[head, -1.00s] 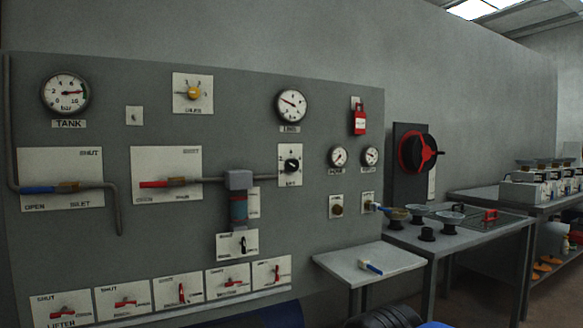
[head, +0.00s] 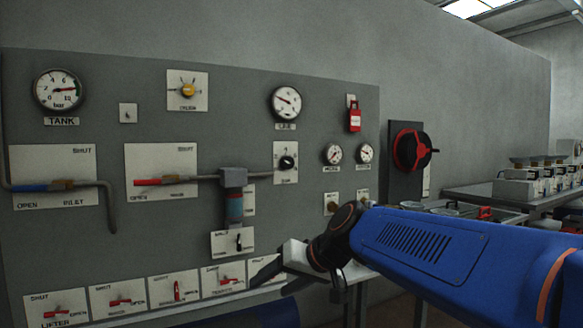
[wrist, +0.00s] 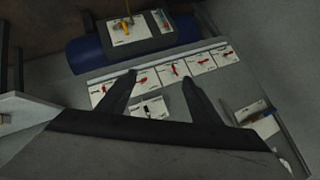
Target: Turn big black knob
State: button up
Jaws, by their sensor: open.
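A black round knob (head: 287,162) sits on a white plate on the grey panel, below the upper right gauge. A smaller black switch (head: 238,242) is on a white plate lower down, under the pipe's grey and teal fitting. My gripper (head: 268,280) is open and empty, in front of the lower panel, below and left of the round knob and apart from it. In the wrist view, my gripper (wrist: 160,80) has its two dark fingers spread, with the black switch's plate (wrist: 152,108) showing between them. I cannot make out the round knob in the wrist view.
A row of red levers (head: 177,290) runs along the panel's bottom. A horizontal pipe (head: 205,179) and its fitting (head: 234,205) stick out left of the knob. My blue arm covers part of the bench.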

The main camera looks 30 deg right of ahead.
jog(key=w+d+r+m+t, duration=0.2)
jog(key=w+d+r+t, duration=0.2)
jog(key=w+d+r, duration=0.55)
jog(key=m+t+h, duration=0.3)
jog(key=m+t, duration=0.1)
jog(key=t, duration=0.1)
send_near(289, 163)
jog(key=w, duration=0.8)
jog(key=shift+w+a, duration=0.1)
jog(key=shift+a, duration=0.2)
jog(key=c, duration=1.1)
